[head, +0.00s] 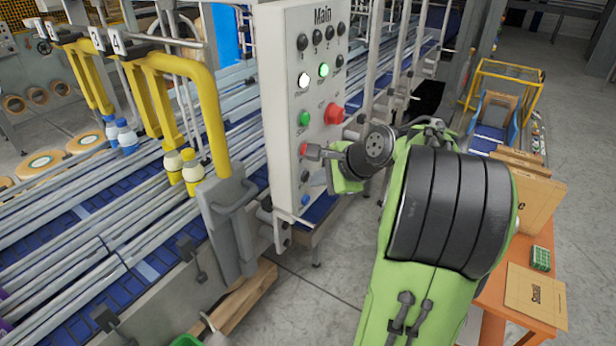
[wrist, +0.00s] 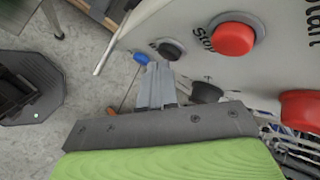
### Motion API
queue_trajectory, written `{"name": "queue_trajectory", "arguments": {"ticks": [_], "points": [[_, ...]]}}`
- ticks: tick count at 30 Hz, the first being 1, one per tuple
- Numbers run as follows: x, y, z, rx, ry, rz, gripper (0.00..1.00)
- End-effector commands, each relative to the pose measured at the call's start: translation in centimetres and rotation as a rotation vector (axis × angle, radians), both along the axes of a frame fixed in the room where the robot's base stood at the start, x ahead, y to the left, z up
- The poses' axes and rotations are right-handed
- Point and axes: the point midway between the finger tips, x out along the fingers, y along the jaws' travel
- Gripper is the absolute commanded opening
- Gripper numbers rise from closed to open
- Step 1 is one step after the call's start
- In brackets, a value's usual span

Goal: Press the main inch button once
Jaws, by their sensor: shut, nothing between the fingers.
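The grey panel (head: 285,75) marked "Main" stands upright in the head view. Its lower part carries a green button (head: 305,118), a red button (head: 303,149), a black button (head: 305,176) and a blue button (head: 305,200). In the wrist view the red button (wrist: 233,38) is beside the word "Stop", with the black button (wrist: 171,50) and blue button (wrist: 140,58) further left. No "inch" label is readable. My gripper (head: 312,152) is shut and empty at the panel's lower half. Its fingertips (wrist: 157,70) appear close to the black and blue buttons; contact cannot be told.
A large red knob (head: 334,113) sticks out at the panel's right. Another black control (wrist: 207,92) lies right of my fingers. A conveyor with yellow bottles (head: 190,170) runs left of the panel. An orange table (head: 495,290) with cartons stands right.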

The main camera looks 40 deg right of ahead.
Motion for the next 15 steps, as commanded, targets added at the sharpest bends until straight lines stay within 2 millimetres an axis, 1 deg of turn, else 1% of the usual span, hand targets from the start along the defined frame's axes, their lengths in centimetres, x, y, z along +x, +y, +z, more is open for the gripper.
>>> {"name": "queue_trajectory", "arguments": {"ticks": [6,15], "points": [[-1.2,-0.4,0.1,0.0,0.0,-0.001,0.0],[-1.4,-0.5,0.1,0.0,0.0,-0.001,0.0]]}}
